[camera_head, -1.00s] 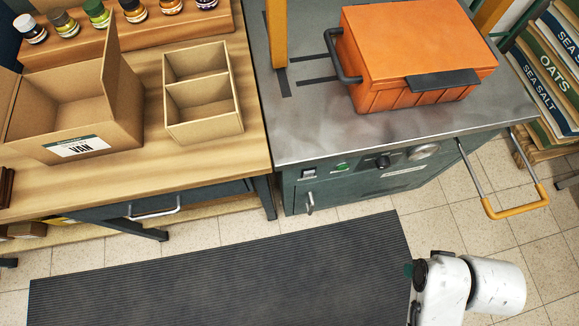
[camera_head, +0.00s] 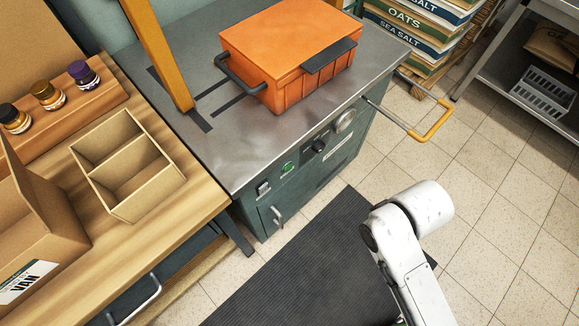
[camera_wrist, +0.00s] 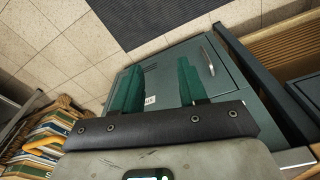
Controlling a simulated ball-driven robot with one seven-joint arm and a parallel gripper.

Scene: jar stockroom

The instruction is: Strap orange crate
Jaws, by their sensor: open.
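The orange crate (camera_head: 290,48) sits upright with its lid shut on the grey metal top of the strapping machine (camera_head: 262,150). It has a dark handle on its left side and a dark latch plate at its front. A yellow arch (camera_head: 160,55) rises from the machine top, left of the crate. A green button (camera_head: 287,167) and a dark knob (camera_head: 319,145) are on the machine's front. My gripper (camera_wrist: 158,86) is open and empty, with two green fingers apart in front of a teal cabinet face. It is out of sight in the head view.
A wooden bench (camera_head: 195,203) with a divided cardboard box (camera_head: 160,190) and several jars stands at the left. A yellow-gripped push bar (camera_head: 432,122) juts from the machine's right side. Sacks (camera_head: 405,20) and a steel shelf (camera_head: 510,75) stand at the right.

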